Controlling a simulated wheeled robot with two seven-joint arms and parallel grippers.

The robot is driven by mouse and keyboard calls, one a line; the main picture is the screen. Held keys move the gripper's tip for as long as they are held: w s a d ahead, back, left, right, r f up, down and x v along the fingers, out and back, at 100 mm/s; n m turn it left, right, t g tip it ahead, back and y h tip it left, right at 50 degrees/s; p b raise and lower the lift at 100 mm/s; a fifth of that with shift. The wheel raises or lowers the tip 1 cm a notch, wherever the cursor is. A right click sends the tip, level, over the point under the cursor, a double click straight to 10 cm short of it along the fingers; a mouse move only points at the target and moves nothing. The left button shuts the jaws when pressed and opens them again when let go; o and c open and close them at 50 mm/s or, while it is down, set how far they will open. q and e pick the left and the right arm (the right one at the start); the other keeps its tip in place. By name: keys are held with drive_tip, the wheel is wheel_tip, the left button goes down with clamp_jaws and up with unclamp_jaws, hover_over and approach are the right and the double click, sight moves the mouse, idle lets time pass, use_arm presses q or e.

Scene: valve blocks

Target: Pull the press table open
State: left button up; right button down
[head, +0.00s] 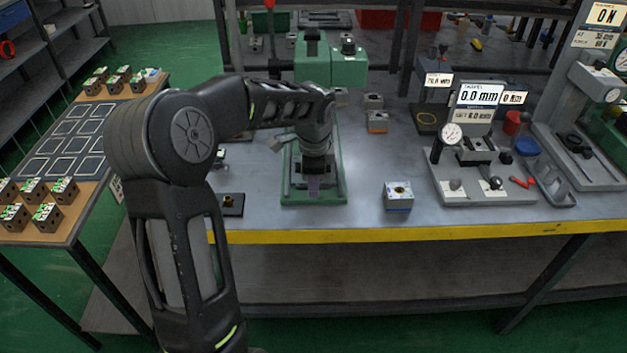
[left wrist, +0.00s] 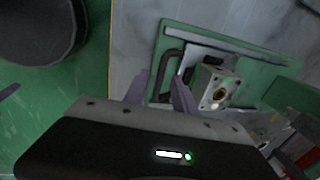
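The green press (head: 332,62) stands on the workbench with its green base (head: 335,196) towards the front edge. In the left wrist view the press base (left wrist: 163,40) carries a grey press table (left wrist: 195,56) with a dark bar handle (left wrist: 166,68). A metal valve block (left wrist: 222,76) with a brass-coloured bore sits on the table. My left gripper (head: 313,190) points down at the front of the press. In the left wrist view its purple fingers (left wrist: 160,86) are apart, with the handle appearing between them; contact cannot be told. My right gripper is not in view.
Another block (head: 398,196) stands on the bench right of the press. A gauge stand (head: 470,165) with displays is farther right. A dark small plate (head: 231,204) lies left of the press. A side table (head: 85,205) at left holds several blocks. The yellow bench edge (head: 400,233) runs along the front.

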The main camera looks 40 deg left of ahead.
use_arm(q)
drive_tip(key=shift+r, duration=0.15)
wheel_tip(320, 180, up, 7)
drive_tip(key=s, duration=0.1)
drive_tip(key=shift+d+r, duration=0.2)
drive_tip(key=shift+d, duration=0.2)
drive_tip(key=shift+s, duration=0.1)
